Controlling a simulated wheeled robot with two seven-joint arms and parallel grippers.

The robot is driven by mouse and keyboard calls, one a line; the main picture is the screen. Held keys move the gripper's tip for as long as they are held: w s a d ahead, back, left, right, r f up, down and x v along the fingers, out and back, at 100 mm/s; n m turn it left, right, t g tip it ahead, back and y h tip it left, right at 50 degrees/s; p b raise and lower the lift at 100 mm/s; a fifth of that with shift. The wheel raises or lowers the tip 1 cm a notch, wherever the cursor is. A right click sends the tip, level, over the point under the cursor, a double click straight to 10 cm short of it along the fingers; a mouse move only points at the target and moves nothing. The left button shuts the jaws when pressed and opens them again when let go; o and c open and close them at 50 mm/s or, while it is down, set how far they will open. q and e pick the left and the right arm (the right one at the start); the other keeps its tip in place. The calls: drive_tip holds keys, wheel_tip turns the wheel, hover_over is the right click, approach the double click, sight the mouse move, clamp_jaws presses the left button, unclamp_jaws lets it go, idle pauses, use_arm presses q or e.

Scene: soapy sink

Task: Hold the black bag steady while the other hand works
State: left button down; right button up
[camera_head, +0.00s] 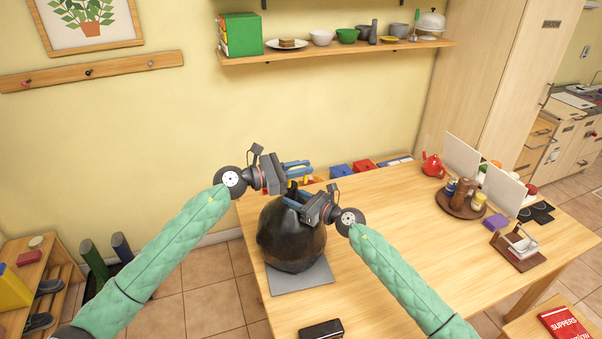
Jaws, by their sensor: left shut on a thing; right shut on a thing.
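The black bag (290,243) is a dark, round, full sack standing upright on a grey mat (303,279) at the table's left end. My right gripper (292,201) reaches in from the right at the bag's gathered top and is shut on it. My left gripper (298,170) is just above and behind, over the bag's neck. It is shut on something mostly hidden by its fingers. A small yellow piece (292,185) shows between the two grippers; I cannot tell what it is part of.
A black case (321,330) lies at the table's front edge. The table's middle is clear.

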use_arm(q)
drive_tip(key=shift+r, duration=0.15)
drive_tip(key=c, duration=1.5)
unclamp_jaws()
drive_tip(key=shift+o, duration=0.2)
drive_tip(key=v, duration=1.2)
drive_tip(key=shift+a, duration=0.1)
